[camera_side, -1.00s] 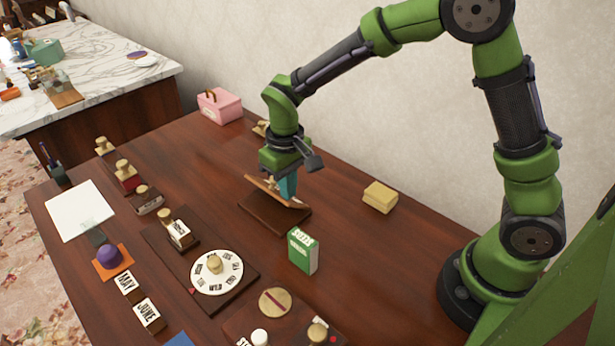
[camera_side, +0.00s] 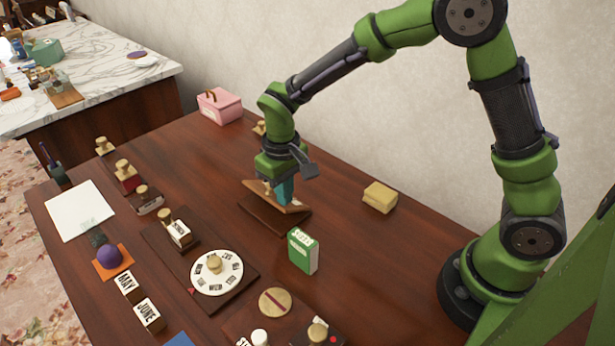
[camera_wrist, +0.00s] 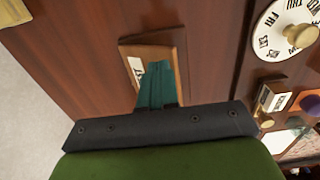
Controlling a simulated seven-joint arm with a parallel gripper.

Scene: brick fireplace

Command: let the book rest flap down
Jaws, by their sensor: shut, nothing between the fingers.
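The book rest has a dark wooden base (camera_side: 262,216) lying on the table in the side view. Its lighter brown flap (camera_side: 260,190) is tilted above the base, with a gap visible between them. My gripper (camera_side: 286,196) points down at the flap, its teal fingers shut and empty. The fingers overlap the flap in the picture; whether they touch it is unclear. The wrist view shows the flap's tan edge (camera_wrist: 177,66) and a pale patch beside the closed fingers (camera_wrist: 157,85), which hide part of the flap.
A green box (camera_side: 303,250) stands close in front of the book rest. A yellow block (camera_side: 380,197) lies to its right. A round white dial (camera_side: 217,272) and several stamps are nearer the front left. A pink box (camera_side: 220,106) stands at the back.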

